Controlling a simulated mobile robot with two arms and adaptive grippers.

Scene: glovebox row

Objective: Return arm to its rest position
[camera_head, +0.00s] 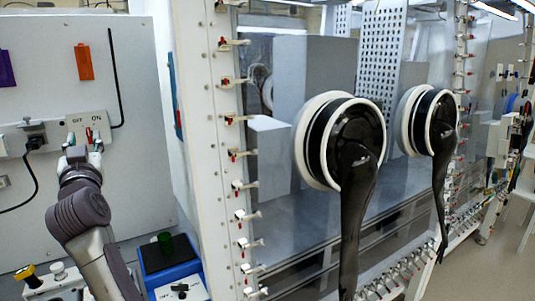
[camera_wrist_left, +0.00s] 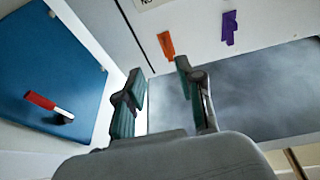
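My left arm comes in from the lower left in the head view. Its gripper (camera_head: 84,149) is in front of the lower part of the OFF/ON switch box (camera_head: 75,122) on the grey wall panel. A red switch part shows just above the fingers; whether they touch it I cannot tell. In the left wrist view the two fingers of this gripper (camera_wrist_left: 160,72) stand apart, with nothing seen held between them. My right gripper is in neither view.
A black plug with a cable (camera_head: 35,138) sits left of the switch box. An orange tag (camera_head: 84,62) hangs above it. A blue box (camera_head: 170,260) stands below right. The glovebox frame (camera_head: 210,150), with black gloves (camera_head: 357,215), fills the right. A blue panel (camera_wrist_left: 60,60) shows in the wrist view.

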